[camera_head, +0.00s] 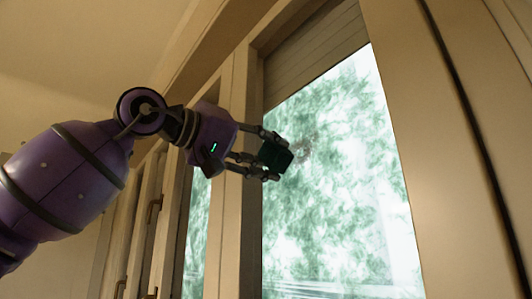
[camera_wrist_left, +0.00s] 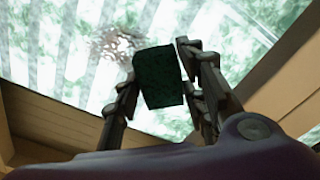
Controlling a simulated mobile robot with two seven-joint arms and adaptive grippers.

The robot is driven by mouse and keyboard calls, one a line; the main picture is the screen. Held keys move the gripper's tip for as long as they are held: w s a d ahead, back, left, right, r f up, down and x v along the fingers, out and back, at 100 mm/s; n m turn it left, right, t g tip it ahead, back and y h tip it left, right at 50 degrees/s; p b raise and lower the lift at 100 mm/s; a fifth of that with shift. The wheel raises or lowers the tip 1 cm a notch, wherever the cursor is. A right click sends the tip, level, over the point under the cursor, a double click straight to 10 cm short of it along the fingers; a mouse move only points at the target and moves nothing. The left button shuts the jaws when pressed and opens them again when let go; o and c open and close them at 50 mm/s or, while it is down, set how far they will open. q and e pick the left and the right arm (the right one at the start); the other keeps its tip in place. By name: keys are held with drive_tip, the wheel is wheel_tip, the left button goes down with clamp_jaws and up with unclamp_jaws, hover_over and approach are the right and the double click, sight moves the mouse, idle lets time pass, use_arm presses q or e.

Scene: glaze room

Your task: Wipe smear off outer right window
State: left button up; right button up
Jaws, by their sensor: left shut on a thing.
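The window pane (camera_head: 335,215) is bright, with blurred green foliage behind it. A greyish-brown smear (camera_head: 304,150) marks the pane in its upper left part, and it also shows in the left wrist view (camera_wrist_left: 115,43). My left gripper (camera_head: 270,157) is shut on a dark green sponge (camera_head: 275,155), which also shows between the fingers in the left wrist view (camera_wrist_left: 158,78). The sponge is at the left edge of the smear in the head view and overlaps part of it in the wrist view. I cannot tell whether the sponge touches the glass. My right gripper is in neither view.
A wooden frame (camera_head: 395,120) borders the pane on the right, and a slatted panel (camera_head: 310,55) covers its top. Another narrow pane (camera_head: 196,235) and window handles (camera_head: 152,208) are at the left. A dark vertical gap runs down the far right.

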sight(324, 140)
use_arm(q)
drive_tip(key=shift+s+d, duration=0.45)
drive_tip(key=shift+s, duration=0.3)
drive_tip(key=shift+s+d, duration=0.45)
drive_tip(key=shift+s, duration=0.3)
drive_tip(key=shift+s+d, duration=1.15)
drive_tip(key=shift+s, duration=0.25)
drive_tip(key=shift+s+d, duration=1.1)
drive_tip(key=shift+s, duration=0.25)
drive_tip(key=shift+w+a, duration=1.05)
drive_tip(key=shift+w, duration=0.4)
drive_tip(key=shift+w+a, duration=1.05)
drive_tip(key=shift+w, duration=0.35)
drive_tip(key=shift+w+a, duration=1.05)
drive_tip(key=shift+w, duration=0.4)
drive_tip(key=shift+r, duration=0.3)
drive_tip(key=shift+s+d, duration=1.05)
drive_tip(key=shift+s, duration=0.4)
drive_tip(key=shift+s+d, duration=1.05)
drive_tip(key=shift+s, duration=0.4)
drive_tip(key=shift+s+d, duration=1.05)
drive_tip(key=shift+s, duration=0.4)
drive_tip(key=shift+w+a, duration=1.1)
drive_tip(key=shift+w, duration=0.4)
drive_tip(key=shift+w+a, duration=1.05)
drive_tip(key=shift+w, duration=0.4)
drive_tip(key=shift+w+a, duration=1.1)
drive_tip(key=shift+w, duration=0.4)
drive_tip(key=shift+s, duration=0.1)
drive_tip(key=shift+d, duration=0.1)
